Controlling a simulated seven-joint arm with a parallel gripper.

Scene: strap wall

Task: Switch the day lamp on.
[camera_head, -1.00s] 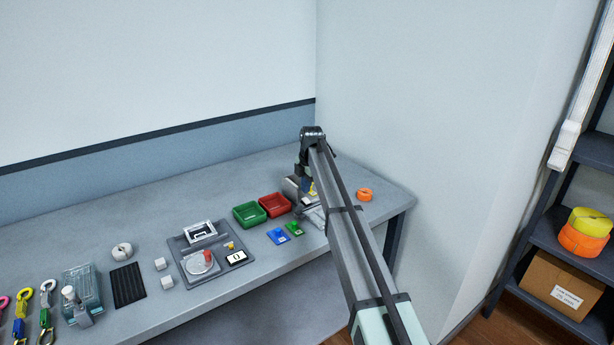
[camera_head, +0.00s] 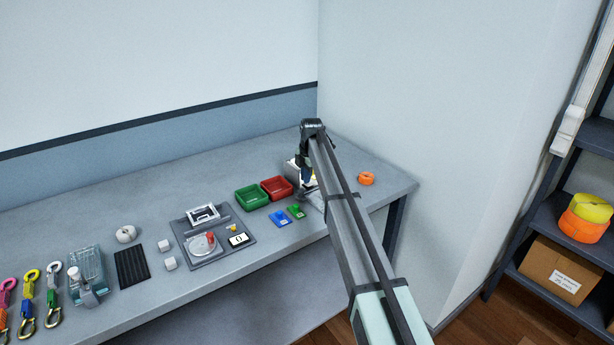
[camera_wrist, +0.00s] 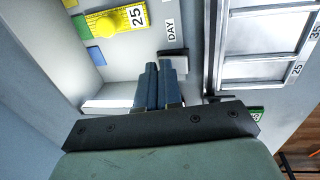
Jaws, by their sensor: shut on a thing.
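A small grey switch piece with a dark edge (camera_wrist: 174,60) sits just below that word. My gripper (camera_wrist: 160,72) has its two dark blue fingers close together at this piece, shut on it. The fingers hide part of it, so its on or off position cannot be told. In the head view my gripper (camera_head: 307,188) is at a small light box (camera_head: 291,170) near the bench's right end, partly hidden by my arm. No lamp is clearly visible.
Green (camera_head: 253,197) and red (camera_head: 277,188) trays lie left of my gripper. An orange ring (camera_head: 366,178) lies right of my arm.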

